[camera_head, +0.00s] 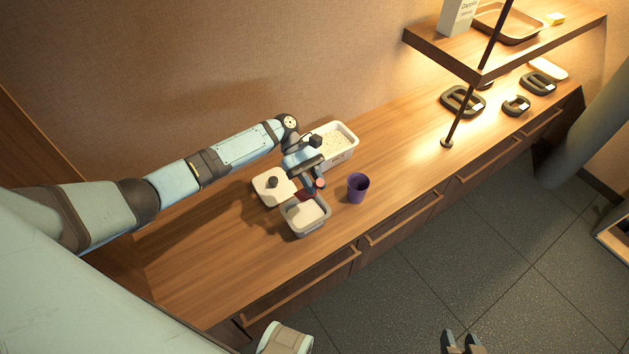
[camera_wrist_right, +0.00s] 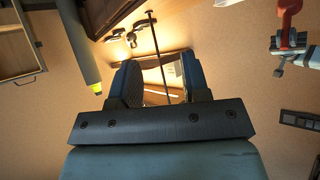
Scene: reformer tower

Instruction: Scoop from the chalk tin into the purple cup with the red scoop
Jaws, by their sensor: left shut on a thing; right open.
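The chalk tin appears to be the grey open tin (camera_head: 291,226) with white contents on the counter in the head view. The purple cup (camera_head: 358,189) stands upright to its right and seems empty. My left gripper (camera_head: 314,184) is shut on the red scoop (camera_head: 305,194), at the tin's back edge. Only a small dark red part of the scoop shows, and whether it touches the white contents cannot be told. My right gripper (camera_head: 461,344) is open and empty over the floor, away from the counter; its spread fingers also show in the right wrist view (camera_wrist_right: 163,80).
A pale tray (camera_head: 349,150) with speckled contents stands behind my left gripper. A shelf (camera_head: 480,72) on a thin post (camera_head: 455,125) overhangs dark handled items farther right.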

